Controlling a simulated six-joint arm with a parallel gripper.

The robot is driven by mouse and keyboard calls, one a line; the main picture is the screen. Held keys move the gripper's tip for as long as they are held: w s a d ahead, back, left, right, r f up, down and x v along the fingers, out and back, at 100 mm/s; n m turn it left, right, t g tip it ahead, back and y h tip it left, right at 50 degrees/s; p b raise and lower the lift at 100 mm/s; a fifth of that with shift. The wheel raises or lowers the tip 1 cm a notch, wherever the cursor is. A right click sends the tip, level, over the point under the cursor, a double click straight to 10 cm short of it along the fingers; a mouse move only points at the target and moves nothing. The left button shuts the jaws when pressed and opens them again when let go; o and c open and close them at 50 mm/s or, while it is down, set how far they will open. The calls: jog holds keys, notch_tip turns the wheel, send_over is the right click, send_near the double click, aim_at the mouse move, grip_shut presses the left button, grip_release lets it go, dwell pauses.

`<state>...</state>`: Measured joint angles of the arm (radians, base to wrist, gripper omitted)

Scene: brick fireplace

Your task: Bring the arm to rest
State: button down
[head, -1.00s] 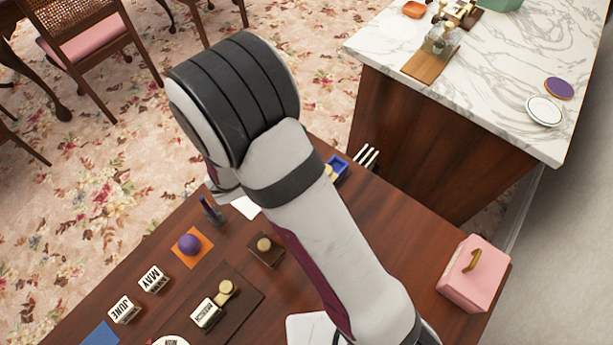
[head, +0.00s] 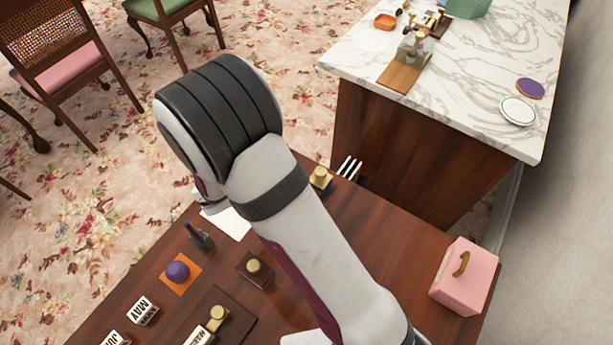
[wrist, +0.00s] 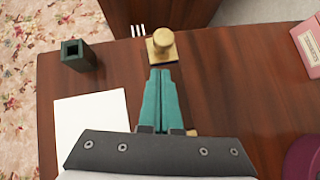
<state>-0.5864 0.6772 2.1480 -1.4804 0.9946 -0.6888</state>
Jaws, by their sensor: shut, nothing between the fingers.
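My gripper (wrist: 160,100) shows in the wrist view with its two teal fingers together and nothing between them. It is over the dark wooden desk (wrist: 225,85). The fingertips point toward a wooden-handled stamp (wrist: 162,45) and appear just short of it; I cannot tell the height gap. In the head view my arm crosses the middle of the picture and hides the gripper.
White paper (wrist: 90,125) and a dark green holder (wrist: 77,55) lie left of the fingers. A pink box (head: 465,277) stands right. A purple ball (head: 178,271), another stamp (head: 254,268) and lettered blocks (head: 143,311) are on the desk. A marble-topped counter (head: 460,75) stands behind.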

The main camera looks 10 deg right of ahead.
jog(key=v, duration=1.1)
jog(key=s+d+r+m+g+y, duration=0.1)
jog(key=s+d+r+m+g, duration=0.25)
jog(key=d+m, duration=0.35)
jog(key=s+r+m+y, duration=0.2)
jog(key=s+m+y, duration=0.2)
jog(key=s+m, duration=0.3)
jog(key=s+r+m+g+y, duration=0.1)
jog(key=s+m+y, duration=0.3)
jog(key=s+m, duration=0.4)
jog(key=r+m, duration=0.1)
jog(key=m, duration=0.6)
jog(key=shift+d+r+m+y, duration=0.3)
jog(key=shift+r, duration=0.05)
